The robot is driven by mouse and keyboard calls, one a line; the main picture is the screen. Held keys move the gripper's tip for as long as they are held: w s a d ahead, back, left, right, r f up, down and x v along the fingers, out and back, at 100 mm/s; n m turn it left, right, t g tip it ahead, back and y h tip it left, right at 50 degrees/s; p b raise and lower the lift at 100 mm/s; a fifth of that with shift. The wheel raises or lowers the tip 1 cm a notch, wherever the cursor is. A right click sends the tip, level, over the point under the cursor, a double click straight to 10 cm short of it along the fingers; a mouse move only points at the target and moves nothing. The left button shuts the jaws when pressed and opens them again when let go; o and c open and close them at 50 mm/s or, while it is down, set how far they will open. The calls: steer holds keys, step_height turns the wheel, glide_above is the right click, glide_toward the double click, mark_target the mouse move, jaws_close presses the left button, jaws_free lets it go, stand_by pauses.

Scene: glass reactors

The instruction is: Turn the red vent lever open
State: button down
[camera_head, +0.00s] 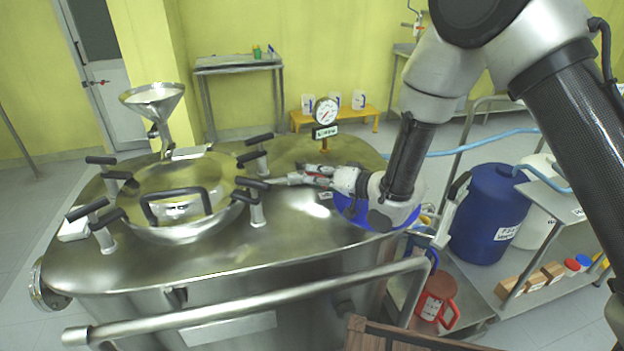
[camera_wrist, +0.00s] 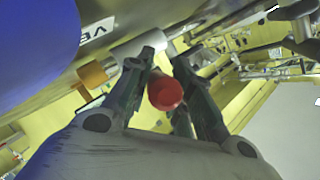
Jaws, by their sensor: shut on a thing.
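The red vent lever shows in the wrist view as a round red end (camera_wrist: 165,93) between the two fingers of my gripper (camera_wrist: 162,60). The fingers are closed in on it from both sides. In the head view my gripper (camera_head: 286,175) is low over the right part of the steel reactor lid (camera_head: 290,225), with only small bits of red visible at the fingers. The lever's pivot and most of its length are hidden, so its angle cannot be told. A white label with the letters "VE" (camera_wrist: 97,32) is beside the fingers.
A pressure gauge (camera_head: 326,111) stands just behind my gripper. A round hatch with several black-handled clamps (camera_head: 180,195) and a steel funnel (camera_head: 153,100) are to the left. A steel rail (camera_head: 250,302) crosses the front. A blue drum (camera_head: 488,215) stands at right.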

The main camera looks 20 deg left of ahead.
steer(key=shift+w+d+n+g+y, duration=0.2)
steer(key=shift+w+n+g, duration=0.1)
steer(key=shift+n+g, duration=0.25)
steer(key=shift+w+d+n+g+y, duration=0.2)
steer(key=shift+w+n+g, duration=0.15)
steer(key=shift+g, duration=0.3)
steer(key=c, duration=1.3)
jaws_free()
steer(key=shift+d, duration=0.15)
steer(key=v, duration=1.1)
steer(key=shift+s+d+r, duration=0.1)
steer(key=shift+d, duration=0.25)
